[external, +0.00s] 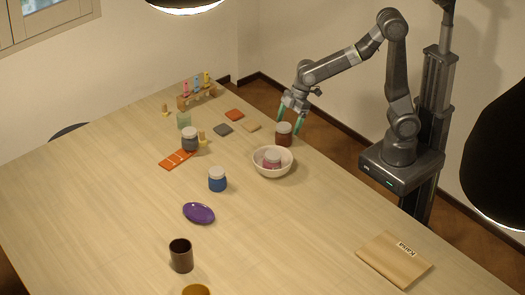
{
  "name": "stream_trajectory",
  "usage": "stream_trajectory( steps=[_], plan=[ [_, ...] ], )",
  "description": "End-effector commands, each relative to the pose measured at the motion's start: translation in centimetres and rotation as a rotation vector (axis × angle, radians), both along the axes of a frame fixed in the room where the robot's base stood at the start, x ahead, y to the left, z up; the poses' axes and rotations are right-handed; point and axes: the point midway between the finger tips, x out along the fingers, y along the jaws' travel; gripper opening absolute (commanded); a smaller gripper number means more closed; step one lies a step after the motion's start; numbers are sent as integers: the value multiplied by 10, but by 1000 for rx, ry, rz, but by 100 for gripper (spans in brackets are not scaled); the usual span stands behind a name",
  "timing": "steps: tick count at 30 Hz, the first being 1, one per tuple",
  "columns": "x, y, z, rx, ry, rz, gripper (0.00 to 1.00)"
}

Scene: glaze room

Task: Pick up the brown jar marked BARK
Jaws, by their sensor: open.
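A brown jar (283,139) with a pale lid stands upright near the table's far right edge, just behind the white bowl. No BARK marking can be read on it at this size. My gripper (291,114) points down with its green fingers apart, above and close to the brown jar. One finger reaches down at the jar's right side. I cannot tell whether it touches the jar. Nothing shows between the fingers.
A grey jar (190,144), a blue jar (217,184), a purple dish (199,213) and a dark cup (181,257) stand further left. The right-hand tabletop is clear up to a paper packet (390,265).

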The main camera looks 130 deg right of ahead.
Motion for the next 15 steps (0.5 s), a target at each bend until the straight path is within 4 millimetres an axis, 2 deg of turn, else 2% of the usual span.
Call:
stream_trajectory(
  steps=[3, 8, 15],
  plan=[
    [4, 0, -11, 1, 2, 1, 83],
    [6, -1, -18, -1, 0, 0, 83],
    [9, -6, -48, 2, 5, -1, 83]
  ],
)
